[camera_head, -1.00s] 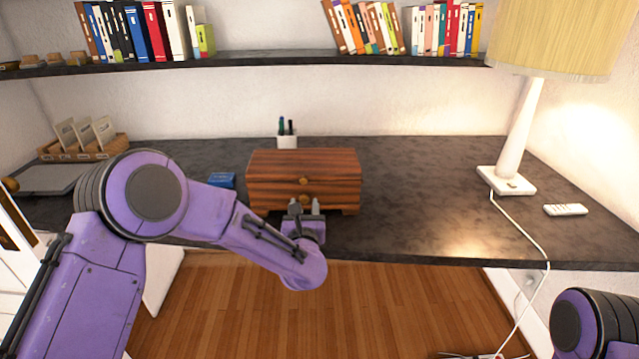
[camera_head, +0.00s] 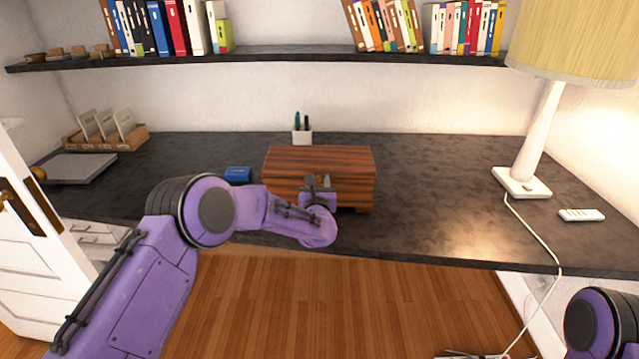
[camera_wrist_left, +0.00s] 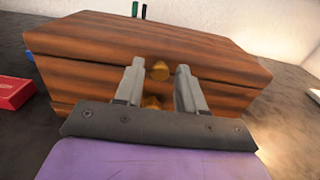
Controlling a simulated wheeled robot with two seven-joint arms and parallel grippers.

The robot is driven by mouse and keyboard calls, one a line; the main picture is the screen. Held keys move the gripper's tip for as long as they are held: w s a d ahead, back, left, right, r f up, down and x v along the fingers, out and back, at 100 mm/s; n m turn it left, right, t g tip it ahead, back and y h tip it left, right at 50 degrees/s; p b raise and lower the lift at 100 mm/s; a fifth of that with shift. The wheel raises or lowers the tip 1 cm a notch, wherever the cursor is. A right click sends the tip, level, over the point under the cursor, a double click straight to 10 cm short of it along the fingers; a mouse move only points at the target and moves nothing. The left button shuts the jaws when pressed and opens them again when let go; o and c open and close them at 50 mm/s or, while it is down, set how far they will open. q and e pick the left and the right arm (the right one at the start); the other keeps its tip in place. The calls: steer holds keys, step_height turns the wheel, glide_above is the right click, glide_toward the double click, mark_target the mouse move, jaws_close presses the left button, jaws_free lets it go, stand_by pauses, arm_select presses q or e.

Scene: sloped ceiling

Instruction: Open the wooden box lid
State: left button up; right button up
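The wooden box (camera_head: 285,179) stands on the dark desk with its lid (camera_head: 318,157) closed. My left gripper (camera_head: 318,182) is at the front of the box. In the left wrist view its two fingers (camera_wrist_left: 157,85) are apart, one on each side of the upper knob, with gaps showing between. My right gripper is out of view; only part of my right arm shows at the bottom right.
A pen cup (camera_head: 302,136) stands behind. A lamp (camera_head: 522,183) and remote (camera_head: 581,215) are at the right. The desk (camera_head: 430,190) right of the box is clear.

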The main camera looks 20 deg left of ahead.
arm_select(q)
jaws_close()
steer(key=shift+r, duration=0.1)
